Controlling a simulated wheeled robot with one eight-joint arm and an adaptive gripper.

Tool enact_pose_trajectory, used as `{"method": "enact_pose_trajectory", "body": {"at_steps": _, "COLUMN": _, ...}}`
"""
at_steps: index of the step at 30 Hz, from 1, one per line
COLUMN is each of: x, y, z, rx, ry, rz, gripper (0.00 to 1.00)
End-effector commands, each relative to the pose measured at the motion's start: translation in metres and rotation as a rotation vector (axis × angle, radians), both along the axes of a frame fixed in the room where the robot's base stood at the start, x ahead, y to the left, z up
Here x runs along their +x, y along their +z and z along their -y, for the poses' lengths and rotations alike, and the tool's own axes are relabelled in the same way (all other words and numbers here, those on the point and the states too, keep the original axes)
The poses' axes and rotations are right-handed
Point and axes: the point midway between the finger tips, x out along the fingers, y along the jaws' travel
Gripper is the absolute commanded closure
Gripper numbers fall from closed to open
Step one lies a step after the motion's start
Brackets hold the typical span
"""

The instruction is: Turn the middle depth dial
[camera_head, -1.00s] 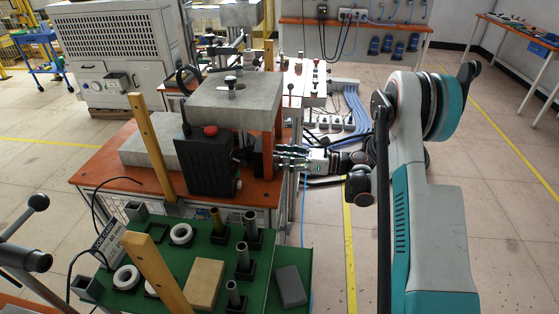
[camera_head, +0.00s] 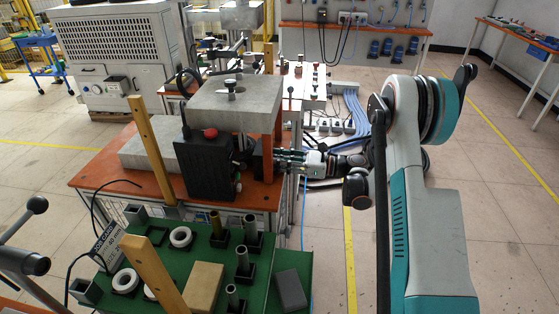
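The induction heater stands on the orange table, with a black box (camera_head: 205,168) with a red button (camera_head: 210,133) on its front left. A grey block (camera_head: 236,101) sits above and behind the box. No set of depth dials can be made out; a small knob (camera_head: 238,186) shows low at the right of the box, but I cannot tell what it is. My gripper (camera_head: 279,159) reaches in from the right beside the orange upright, pointing left toward the dark parts behind the box. Its fingertips are small and partly lost among these parts, so their opening and any contact are unclear.
An orange upright (camera_head: 268,145) stands close to my gripper. In front is a green tray table (camera_head: 200,262) with white rings, metal tubes, a tan block (camera_head: 204,287) and a grey block (camera_head: 290,290). Blue cables (camera_head: 355,110) lie behind my arm. The floor at right is clear.

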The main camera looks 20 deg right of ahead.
Motion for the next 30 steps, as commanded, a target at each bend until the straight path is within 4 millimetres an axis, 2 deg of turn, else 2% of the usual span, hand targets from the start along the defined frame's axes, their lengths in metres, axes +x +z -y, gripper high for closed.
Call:
{"method": "enact_pose_trajectory", "body": {"at_steps": 6, "x": -0.0006, "y": -0.0004, "z": -0.0006, "rx": -0.039, "ry": 0.001, "rz": 0.094, "gripper": 0.91}}
{"method": "enact_pose_trajectory", "body": {"at_steps": 14, "x": -0.0007, "y": -0.0005, "z": -0.0008, "rx": -0.041, "ry": 0.001, "rz": 0.099, "gripper": 0.91}}
{"method": "enact_pose_trajectory", "body": {"at_steps": 15, "x": -0.0007, "y": -0.0005, "z": -0.0008, "rx": -0.041, "ry": 0.001, "rz": 0.099, "gripper": 0.63}}
{"method": "enact_pose_trajectory", "body": {"at_steps": 17, "x": -0.0006, "y": -0.0005, "z": -0.0007, "rx": -0.041, "ry": 0.001, "rz": 0.098, "gripper": 0.49}}
{"method": "enact_pose_trajectory", "body": {"at_steps": 30, "x": -0.0025, "y": -0.0004, "z": 0.0056, "rx": -0.041, "ry": -0.001, "rz": 0.097, "gripper": 0.48}}
